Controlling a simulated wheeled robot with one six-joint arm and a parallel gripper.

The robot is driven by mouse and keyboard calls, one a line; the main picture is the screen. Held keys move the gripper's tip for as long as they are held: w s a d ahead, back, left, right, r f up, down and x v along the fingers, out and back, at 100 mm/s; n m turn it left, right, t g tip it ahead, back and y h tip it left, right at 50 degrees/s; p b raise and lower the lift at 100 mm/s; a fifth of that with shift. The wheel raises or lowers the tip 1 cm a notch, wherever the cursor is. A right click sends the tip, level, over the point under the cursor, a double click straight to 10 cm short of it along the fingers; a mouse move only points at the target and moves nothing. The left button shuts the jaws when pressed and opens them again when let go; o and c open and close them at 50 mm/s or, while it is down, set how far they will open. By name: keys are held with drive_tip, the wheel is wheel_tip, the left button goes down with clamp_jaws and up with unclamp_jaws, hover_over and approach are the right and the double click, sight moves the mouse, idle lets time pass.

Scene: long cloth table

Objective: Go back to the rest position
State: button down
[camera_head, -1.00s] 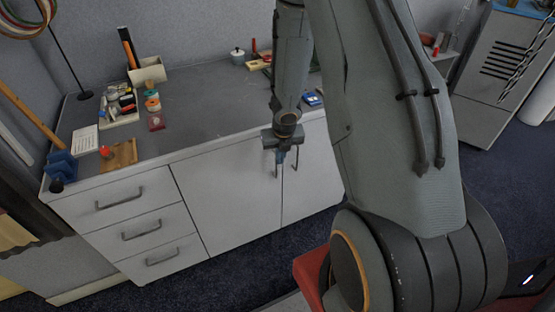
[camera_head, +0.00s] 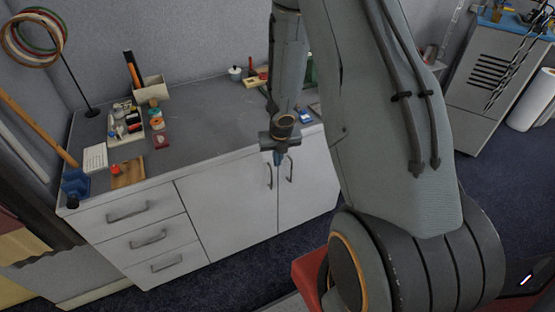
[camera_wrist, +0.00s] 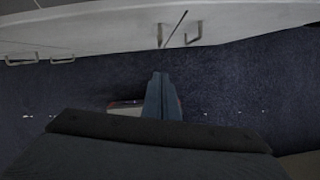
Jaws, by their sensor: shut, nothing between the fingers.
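My gripper (camera_head: 279,158) hangs pointing down in front of the cabinet doors, below the worktop's front edge. In the wrist view its two fingers (camera_wrist: 161,98) are together with nothing between them. It touches no object that I can see. Behind it in the wrist view are dark blue carpet (camera_wrist: 235,80) and the white cabinet front (camera_wrist: 110,25) with its handles.
The grey worktop (camera_head: 205,130) holds a wooden board (camera_head: 128,172), a tray of small items (camera_head: 125,125), a beige box (camera_head: 150,90) and a blue item (camera_head: 305,117). A grey cabinet (camera_head: 490,85) and a white roll (camera_head: 532,100) stand at right. Its middle is clear.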

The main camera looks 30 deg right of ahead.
drive_tip(key=shift+s+r, duration=0.1)
drive_tip(key=shift+r, duration=0.25)
drive_tip(key=s+a+r+m+h+b, duration=0.1)
drive_tip(key=s+r+m, duration=0.1)
drive_tip(key=r+m, duration=0.5)
drive_tip(key=s+a+r+m+b, duration=0.1)
drive_tip(key=s+a+r+m, duration=0.2)
drive_tip(key=m, duration=0.6)
drive_tip(key=s+a+r+m+b, duration=0.1)
drive_tip(key=s+a+r+m, duration=0.2)
drive_tip(key=s+m, duration=0.3)
drive_tip(key=s+a+r+m+g+y+b, duration=0.1)
drive_tip(key=s+a+r+m, duration=0.2)
drive_tip(key=s+m, duration=0.3)
drive_tip(key=a+m, duration=0.1)
drive_tip(key=m, duration=0.4)
drive_tip(key=shift+a+r+y+b, duration=0.25)
drive_tip(key=shift+a+y+b, duration=0.05)
drive_tip(key=shift+a+b, duration=0.1)
